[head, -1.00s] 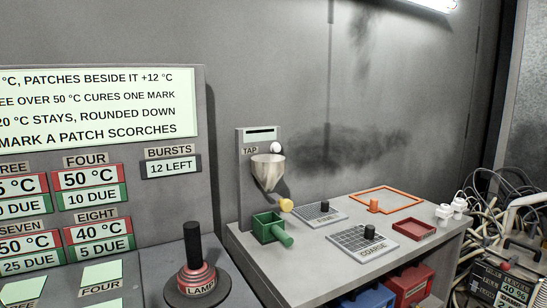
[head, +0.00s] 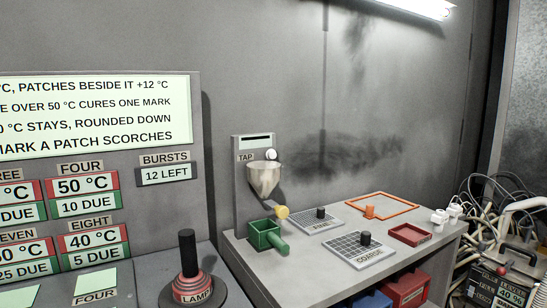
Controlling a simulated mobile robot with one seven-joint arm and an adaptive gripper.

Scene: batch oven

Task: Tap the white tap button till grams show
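The white tap button (head: 271,155) is on the grey tap post (head: 241,180), to the right of the "TAP" label and above a metal funnel (head: 264,178). A dark display slot (head: 256,141) sits at the top of the post; no grams reading can be made out on it. A yellow knob (head: 282,212) is below the funnel. A green scoop (head: 265,234) with a handle stands on the bench under it. My gripper is not in view.
The grey bench (head: 318,250) holds a "FINE" mesh (head: 319,221), a "COARSE" mesh (head: 359,250), a red tray (head: 410,235) and an orange frame (head: 383,206). A black "LAMP" stick (head: 188,255) stands at lower left. Cables (head: 485,205) crowd the right.

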